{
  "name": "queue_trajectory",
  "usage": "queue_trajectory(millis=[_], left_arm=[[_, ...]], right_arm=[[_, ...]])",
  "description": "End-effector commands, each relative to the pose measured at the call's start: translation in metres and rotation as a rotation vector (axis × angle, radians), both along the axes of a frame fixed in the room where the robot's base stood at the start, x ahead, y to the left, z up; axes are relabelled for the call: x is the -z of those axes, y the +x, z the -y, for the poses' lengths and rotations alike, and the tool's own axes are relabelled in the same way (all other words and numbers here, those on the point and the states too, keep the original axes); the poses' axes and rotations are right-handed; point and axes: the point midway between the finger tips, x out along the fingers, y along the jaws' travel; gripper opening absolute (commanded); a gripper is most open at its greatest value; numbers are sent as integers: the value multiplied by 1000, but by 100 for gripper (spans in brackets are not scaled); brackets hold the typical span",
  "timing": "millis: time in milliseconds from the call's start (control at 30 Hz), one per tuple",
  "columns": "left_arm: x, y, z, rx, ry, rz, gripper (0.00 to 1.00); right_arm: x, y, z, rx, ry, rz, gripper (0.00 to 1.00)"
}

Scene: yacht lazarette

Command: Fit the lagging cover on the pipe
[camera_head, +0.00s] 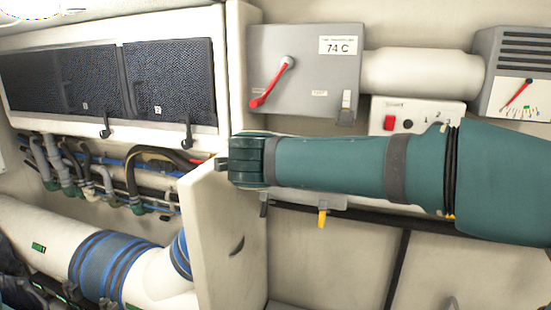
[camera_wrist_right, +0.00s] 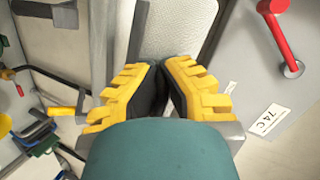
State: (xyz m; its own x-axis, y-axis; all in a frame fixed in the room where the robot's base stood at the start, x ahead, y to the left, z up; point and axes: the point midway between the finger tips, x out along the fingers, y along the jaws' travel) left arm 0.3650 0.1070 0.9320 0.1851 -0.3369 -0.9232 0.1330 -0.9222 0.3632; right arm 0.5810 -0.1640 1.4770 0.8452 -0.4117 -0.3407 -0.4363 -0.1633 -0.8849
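A thick white pipe (camera_head: 30,230) runs along the lower left of the head view. Blue and grey bands (camera_head: 100,265) wrap it, and it bends upward near the white partition. I cannot tell a separate lagging cover from the pipe and its wrapping. My right arm, in teal, crosses from the right. My right gripper (camera_head: 222,164) is at the top of the partition, apart from the pipe. In the wrist view its yellow fingers (camera_wrist_right: 160,75) have their dark pads together, and I see nothing held between them. My left gripper is not clearly in view.
The white partition (camera_head: 230,245) stands between pipe and gripper. A grey box (camera_head: 300,50) with a red lever (camera_head: 270,84) and a 74 C label is behind my arm. Thin hoses (camera_head: 95,165) run under dark mesh panels (camera_head: 170,80). A white pale surface (camera_wrist_right: 178,30) lies beyond the fingertips.

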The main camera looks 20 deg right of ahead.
Motion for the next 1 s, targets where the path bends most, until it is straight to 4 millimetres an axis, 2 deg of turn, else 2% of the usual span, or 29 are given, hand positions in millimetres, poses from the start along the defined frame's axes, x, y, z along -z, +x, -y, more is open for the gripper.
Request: queue_trajectory(millis=[500, 1000], left_arm=[[-1, 0, 0, 0, 0, 0, 47], [-1, 0, 0, 0, 0, 0, 47]], right_arm=[[-1, 25, 18, 1, -1, 2, 0], [-2, 31, 22, 0, -2, 4, 0]])
